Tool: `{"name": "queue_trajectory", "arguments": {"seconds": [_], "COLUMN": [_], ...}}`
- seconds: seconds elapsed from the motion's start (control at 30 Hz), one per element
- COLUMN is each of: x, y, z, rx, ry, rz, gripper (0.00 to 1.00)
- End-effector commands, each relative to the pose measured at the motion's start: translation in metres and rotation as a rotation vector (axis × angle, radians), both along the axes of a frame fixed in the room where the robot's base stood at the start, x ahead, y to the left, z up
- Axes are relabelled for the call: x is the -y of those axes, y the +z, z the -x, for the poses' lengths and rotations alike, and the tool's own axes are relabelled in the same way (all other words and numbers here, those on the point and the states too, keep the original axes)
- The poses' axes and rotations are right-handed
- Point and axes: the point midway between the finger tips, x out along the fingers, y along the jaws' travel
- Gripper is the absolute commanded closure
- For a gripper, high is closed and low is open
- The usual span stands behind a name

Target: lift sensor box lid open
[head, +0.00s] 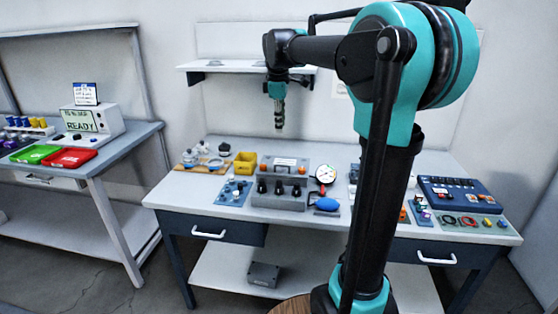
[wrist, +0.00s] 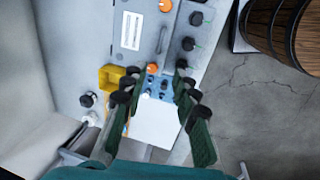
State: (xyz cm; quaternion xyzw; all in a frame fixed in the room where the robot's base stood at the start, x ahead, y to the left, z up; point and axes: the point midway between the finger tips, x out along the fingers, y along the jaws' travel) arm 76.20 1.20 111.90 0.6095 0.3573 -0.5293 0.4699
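The sensor box is most likely the grey case (head: 285,165) at the middle of the bench, with orange knobs at its sides and a label and handle; its lid looks shut. In the wrist view a grey case (wrist: 130,55) with a white label, a bar handle and orange knobs fills the upper middle. My gripper (head: 279,127) hangs pointing down, well above the bench and apart from the case. In the wrist view its two dark green fingers (wrist: 154,78) are spread with nothing held between them. The case lies beyond the fingertips.
A grey block with black knobs (head: 278,197) stands in front of the case. A yellow bin (head: 245,163) is to its left, and a round gauge (head: 326,174) and blue oval (head: 327,204) to its right. A shelf (head: 235,67) hangs behind. A wooden barrel (wrist: 285,35) shows in the wrist view.

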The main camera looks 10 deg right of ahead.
Motion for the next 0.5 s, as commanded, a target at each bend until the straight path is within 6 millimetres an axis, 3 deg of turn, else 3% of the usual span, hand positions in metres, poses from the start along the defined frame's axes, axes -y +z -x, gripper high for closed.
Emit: {"name": "queue_trajectory", "arguments": {"seconds": [0.5], "x": [0.006], "y": [-0.094], "z": [-0.018], "rx": [0.002], "ry": [-0.005], "rz": [-0.002], "gripper": [0.71]}}
